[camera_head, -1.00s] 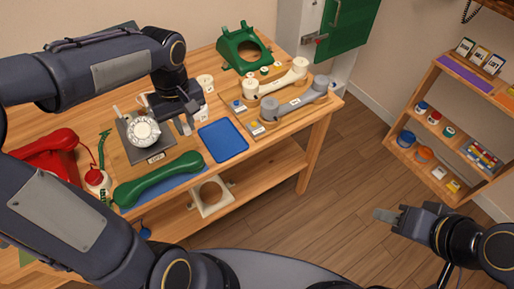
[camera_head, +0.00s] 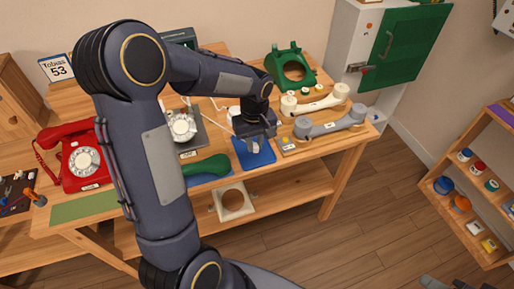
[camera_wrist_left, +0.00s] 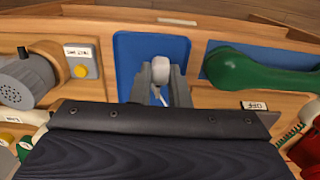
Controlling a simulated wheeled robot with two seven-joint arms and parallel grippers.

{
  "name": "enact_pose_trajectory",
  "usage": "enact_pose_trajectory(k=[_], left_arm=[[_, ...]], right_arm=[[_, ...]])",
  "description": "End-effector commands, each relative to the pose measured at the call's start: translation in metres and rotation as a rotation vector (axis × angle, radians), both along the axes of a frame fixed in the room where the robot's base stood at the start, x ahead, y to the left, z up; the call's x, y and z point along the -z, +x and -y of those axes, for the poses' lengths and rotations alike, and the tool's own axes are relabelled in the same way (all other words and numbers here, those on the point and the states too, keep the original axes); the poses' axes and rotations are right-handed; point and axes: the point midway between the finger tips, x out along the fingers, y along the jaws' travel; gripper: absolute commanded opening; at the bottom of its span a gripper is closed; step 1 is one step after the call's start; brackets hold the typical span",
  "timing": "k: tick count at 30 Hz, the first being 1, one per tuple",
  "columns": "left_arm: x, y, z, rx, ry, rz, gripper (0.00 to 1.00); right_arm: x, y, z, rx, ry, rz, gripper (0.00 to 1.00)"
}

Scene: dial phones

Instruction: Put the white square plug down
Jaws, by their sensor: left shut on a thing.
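My left gripper (camera_head: 256,142) is over the blue tray (camera_head: 264,158), pointing down. In the left wrist view its fingers (camera_wrist_left: 161,76) are shut on the white plug (camera_wrist_left: 162,62), with a bit of white cord (camera_wrist_left: 159,97) below it. The blue tray (camera_wrist_left: 134,48) lies behind the plug in that view. I cannot tell whether the plug touches the tray. In the head view only a little of the plug shows under the gripper. My right gripper (camera_head: 432,282) shows only as grey tips at the bottom right edge.
A green handset (camera_head: 207,167) lies left of the tray. The grey handset (camera_head: 330,122) and cream handset (camera_head: 315,101) rest on boards to the right. A dial phone (camera_head: 183,127) and red phone (camera_head: 82,157) stand farther left. The green phone shell (camera_head: 290,68) is behind.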

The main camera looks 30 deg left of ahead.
Motion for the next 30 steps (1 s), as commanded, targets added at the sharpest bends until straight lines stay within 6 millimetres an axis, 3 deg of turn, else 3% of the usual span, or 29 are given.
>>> enact_pose_trajectory(k=[10, 16, 27, 28, 30], left_arm=[[0.027, 0.021, -0.006, 0.001, 0.0, 0.0, 0.0], [0.055, 0.02, -0.006, 0.001, 0.001, -0.002, 0.0], [0.061, 0.021, -0.006, 0.001, 0.001, 0.001, 0.0], [0.06, 0.021, -0.006, 0.001, 0.001, 0.001, 0.17], [0.059, 0.021, -0.006, 0.001, 0.001, 0.001, 0.26]], right_arm=[[-0.002, 0.0, 0.0, 0.0, 0.0, 0.0, 0.36], [-0.002, 0.0, 0.0, 0.0, 0.0, 0.0, 0.36], [0.003, 0.0, 0.0, 0.0, 0.0, 0.0, 0.36], [0.003, 0.0, 0.0, 0.0, 0.0, 0.0, 0.36], [0.001, 0.0, 0.0, 0.0, 0.0, 0.0, 0.36]])
